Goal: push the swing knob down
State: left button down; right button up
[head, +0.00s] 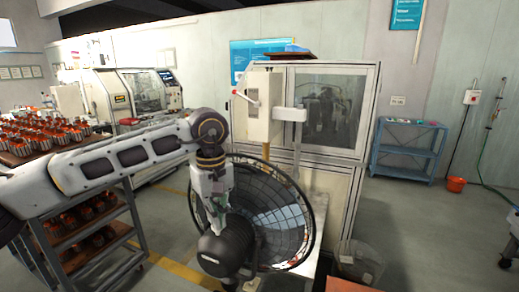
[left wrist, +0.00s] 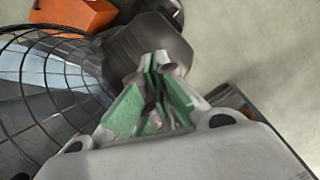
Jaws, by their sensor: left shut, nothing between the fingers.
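A large black caged fan (head: 283,215) stands in front of me with its dark motor housing (head: 230,252) facing my side. My left gripper (head: 217,222) points down at the top of the housing, with its fingers shut and nothing between them. In the left wrist view, the green-padded fingers (left wrist: 156,72) are over the dark housing (left wrist: 150,42), and the wire cage (left wrist: 45,85) is at the left. I cannot make out the swing knob; the fingers may hide it. I cannot tell whether they touch the housing. My right gripper is not in view.
A grey-framed machine cabinet (head: 352,165) stands behind the fan. A shelf cart (head: 132,232) with copper-coloured parts is at the left. A grey bin (head: 360,262) is right of the fan. A blue rack (head: 408,150) and orange bucket (head: 456,184) stand farther right. Floor at the right is mostly clear.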

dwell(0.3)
pick_arm(q)
notch_tip(320, 180, up, 8)
jog(key=p, duration=0.4)
dwell(1.1)
